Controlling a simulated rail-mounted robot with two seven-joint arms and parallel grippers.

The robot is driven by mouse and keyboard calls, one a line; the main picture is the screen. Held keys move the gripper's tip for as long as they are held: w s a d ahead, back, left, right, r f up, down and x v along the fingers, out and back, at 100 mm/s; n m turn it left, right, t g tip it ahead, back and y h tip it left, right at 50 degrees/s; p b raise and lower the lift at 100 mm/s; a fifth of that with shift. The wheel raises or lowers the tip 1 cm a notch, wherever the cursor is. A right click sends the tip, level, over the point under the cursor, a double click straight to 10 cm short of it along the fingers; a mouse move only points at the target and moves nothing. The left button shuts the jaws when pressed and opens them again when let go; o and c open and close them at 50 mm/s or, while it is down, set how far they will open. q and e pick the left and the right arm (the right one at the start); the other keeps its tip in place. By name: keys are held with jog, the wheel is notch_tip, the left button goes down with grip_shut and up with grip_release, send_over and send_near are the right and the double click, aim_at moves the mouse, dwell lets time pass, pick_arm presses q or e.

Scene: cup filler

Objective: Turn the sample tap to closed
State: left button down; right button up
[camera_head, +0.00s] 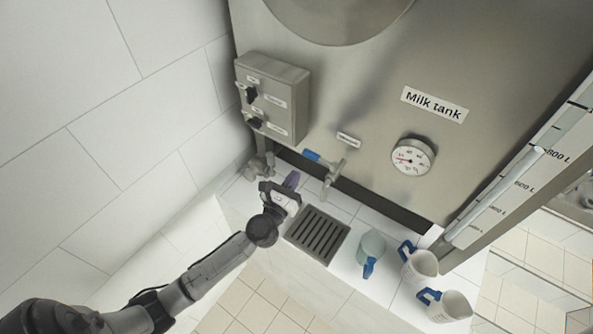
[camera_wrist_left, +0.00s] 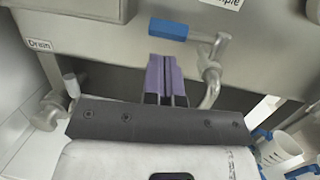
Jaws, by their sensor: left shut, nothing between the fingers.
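The sample tap (camera_head: 336,172) sticks out of the front of the steel milk tank. Its blue handle (camera_head: 312,156) points sideways to the left, and its metal spout hangs down. In the left wrist view the blue handle (camera_wrist_left: 168,30) lies level, just beyond my fingertips, with the bent spout (camera_wrist_left: 211,82) to their right. My left gripper (camera_head: 293,178) has purple fingers, shut and empty, below and left of the handle. In the wrist view the fingers (camera_wrist_left: 165,60) appear apart from the handle. My right gripper is not in view.
A drain tap (camera_head: 259,166) stands left of my gripper. A switch box (camera_head: 271,100) is above it. A floor grate (camera_head: 318,235) lies below the tap. Several jugs with blue handles (camera_head: 371,246) stand on the ledge at the right. A dial gauge (camera_head: 413,156) is on the tank.

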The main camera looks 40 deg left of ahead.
pick_arm(q)
jog(key=a+b+v, duration=0.1)
jog(key=b+v, duration=0.1)
jog(key=v, duration=0.6)
jog(key=shift+s+d+f, duration=0.15)
jog(key=shift+s, duration=0.3)
